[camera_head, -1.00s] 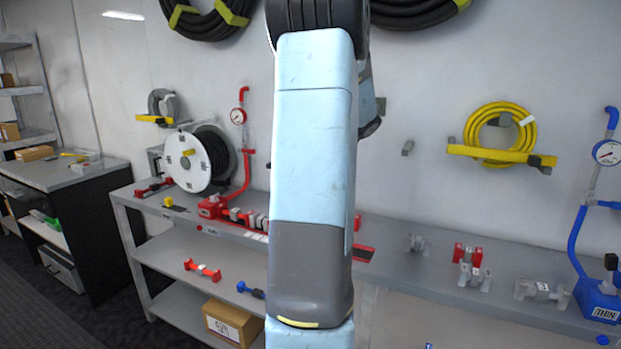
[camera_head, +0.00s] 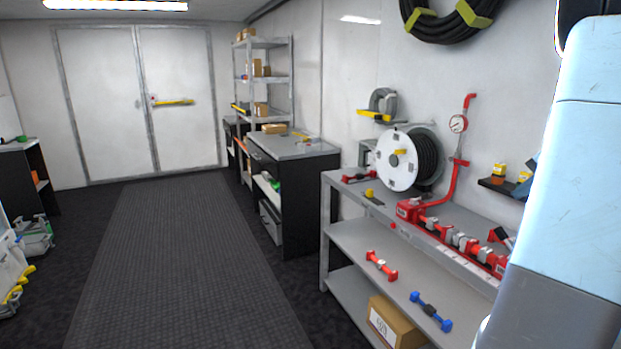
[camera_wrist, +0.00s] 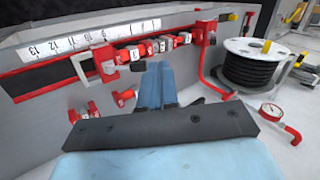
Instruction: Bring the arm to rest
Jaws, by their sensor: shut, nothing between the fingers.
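My light blue and grey arm (camera_head: 575,170) fills the right edge of the head view, raised in front of the bench. In the wrist view my gripper (camera_wrist: 157,70) shows as blue fingers closed together beyond a dark bar, with nothing held. Beyond the fingers is the red manifold (camera_wrist: 103,62) with its row of red and grey couplings. I cannot tell exactly how far the fingertips are from it, but no contact shows.
The grey bench (camera_head: 345,238) stands at right, with a hose reel (camera_head: 398,162), a pressure gauge (camera_head: 458,124) and loose couplings on its shelf. The dark floor mat (camera_head: 165,260) leads clear to double doors (camera_head: 140,100). A black cabinet (camera_head: 300,200) stands beyond the bench.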

